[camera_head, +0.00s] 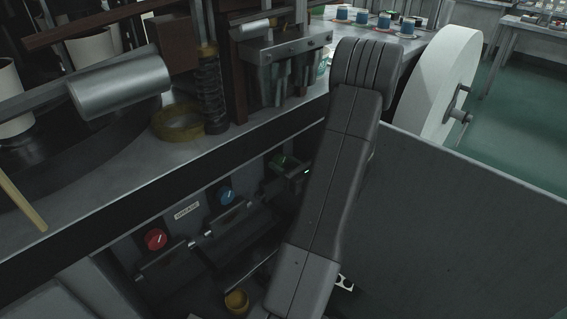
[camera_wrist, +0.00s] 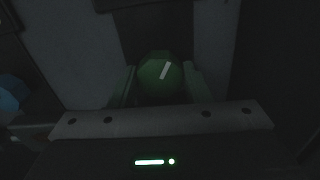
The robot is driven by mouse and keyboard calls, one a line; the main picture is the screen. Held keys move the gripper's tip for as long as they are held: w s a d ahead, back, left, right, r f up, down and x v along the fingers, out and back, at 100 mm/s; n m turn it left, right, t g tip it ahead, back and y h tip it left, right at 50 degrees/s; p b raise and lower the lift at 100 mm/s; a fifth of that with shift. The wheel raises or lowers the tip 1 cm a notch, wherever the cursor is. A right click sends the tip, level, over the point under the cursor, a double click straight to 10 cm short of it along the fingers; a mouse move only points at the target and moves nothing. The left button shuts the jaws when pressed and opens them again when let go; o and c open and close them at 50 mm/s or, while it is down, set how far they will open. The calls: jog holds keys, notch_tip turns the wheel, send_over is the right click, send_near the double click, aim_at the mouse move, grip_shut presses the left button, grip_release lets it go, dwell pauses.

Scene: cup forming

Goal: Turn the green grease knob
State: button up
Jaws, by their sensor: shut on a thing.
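The green grease knob (camera_wrist: 158,80) is in the middle of the wrist view, with a white mark tilted to the right at its top. The fingers of my gripper (camera_wrist: 158,88) are on its left and right sides, shut on it. In the head view the green knob (camera_head: 279,161) is a small dark green patch on the panel, partly hidden by my gripper (camera_head: 296,174). My arm covers the area to the right of it.
A blue knob (camera_head: 227,196) and a red knob (camera_head: 156,239) sit to the left on the same panel, with a label (camera_head: 187,211) between them. A yellow cup (camera_head: 236,301) is below. The machine table (camera_head: 190,151) overhangs the panel. A large white roll (camera_head: 437,85) stands at the right.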

jog(key=m+p, duration=0.3)
jog(key=shift+r, duration=0.25)
jog(key=m+p, duration=0.4)
jog(key=m, duration=0.1)
jog(key=m+p, duration=0.3)
jog(key=m, duration=0.2)
jog(key=shift+p, duration=0.35)
jog(key=shift+f+m+p, duration=0.2)
jog(key=shift+m+p, duration=0.95)
jog(key=shift+m, duration=0.95)
jog(key=o, duration=1)
